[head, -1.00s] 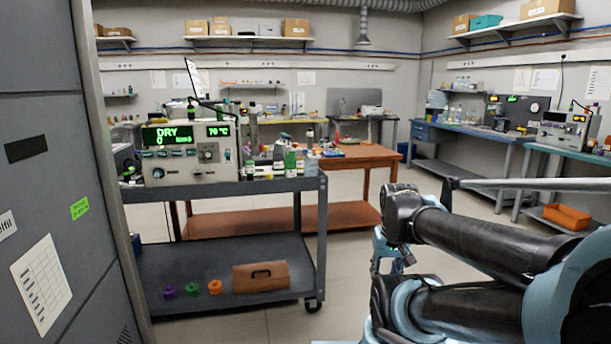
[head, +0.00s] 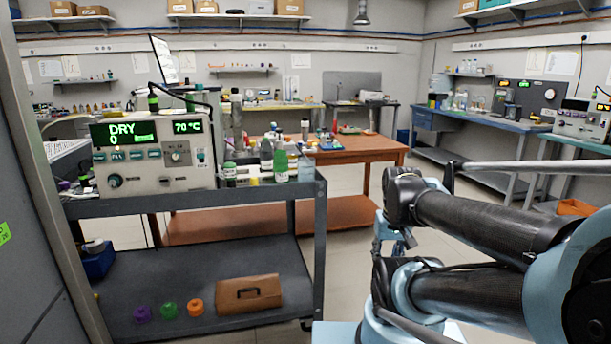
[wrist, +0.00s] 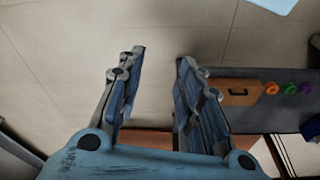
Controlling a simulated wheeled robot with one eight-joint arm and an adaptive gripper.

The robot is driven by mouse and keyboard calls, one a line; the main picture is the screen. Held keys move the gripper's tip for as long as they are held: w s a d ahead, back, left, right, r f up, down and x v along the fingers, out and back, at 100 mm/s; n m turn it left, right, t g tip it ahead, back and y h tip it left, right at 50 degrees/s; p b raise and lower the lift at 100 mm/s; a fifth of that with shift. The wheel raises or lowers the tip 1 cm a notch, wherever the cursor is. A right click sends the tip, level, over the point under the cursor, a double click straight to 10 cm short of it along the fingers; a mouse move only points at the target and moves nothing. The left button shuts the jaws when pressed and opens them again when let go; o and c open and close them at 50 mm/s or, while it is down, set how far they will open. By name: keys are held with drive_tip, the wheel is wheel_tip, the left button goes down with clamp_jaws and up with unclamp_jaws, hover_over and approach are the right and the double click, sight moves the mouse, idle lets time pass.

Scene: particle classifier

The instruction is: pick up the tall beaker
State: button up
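My gripper (wrist: 160,56) is open and empty in the wrist view, with its two fingers spread apart over bare floor. In the head view my folded arm fills the lower right. I cannot tell for certain which vessel is the tall beaker. A small clear vessel (head: 307,164) stands on the right end of the near cart's top, beside a green bottle (head: 280,164). Glassware (head: 459,113) also stands on the blue bench at the back right, too small to identify. My gripper is apart from all of these.
The dark cart (head: 190,203) carries a dryer unit (head: 150,160) reading 70 °C. Its lower shelf holds a brown case (head: 248,294) and coloured knobs. A wooden table (head: 350,153) stands behind. A grey cabinet edge is close on the left. Floor between cart and right bench is open.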

drive_tip(key=shift+w+d, duration=0.1)
drive_tip(key=shift+w, duration=0.15)
drive_tip(key=shift+o, duration=1)
drive_tip(key=o, duration=0.9)
drive_tip(key=shift+s+a+r, duration=0.25)
drive_tip(key=shift+r, duration=0.35)
drive_tip(key=n+y, duration=1)
drive_tip(key=n, duration=0.2)
approach(312, 169)
drive_tip(key=s+d+f, duration=0.3)
drive_tip(key=s, duration=0.4)
drive_tip(key=w+n+y, duration=0.4)
drive_tip(key=w+n, duration=0.1)
drive_tip(key=w, duration=0.5)
drive_tip(key=shift+m+g+h, duration=0.3)
drive_tip(key=x, duration=1.1)
drive_tip(key=shift+a, duration=0.25)
drive_tip(key=shift+x, duration=2.6)
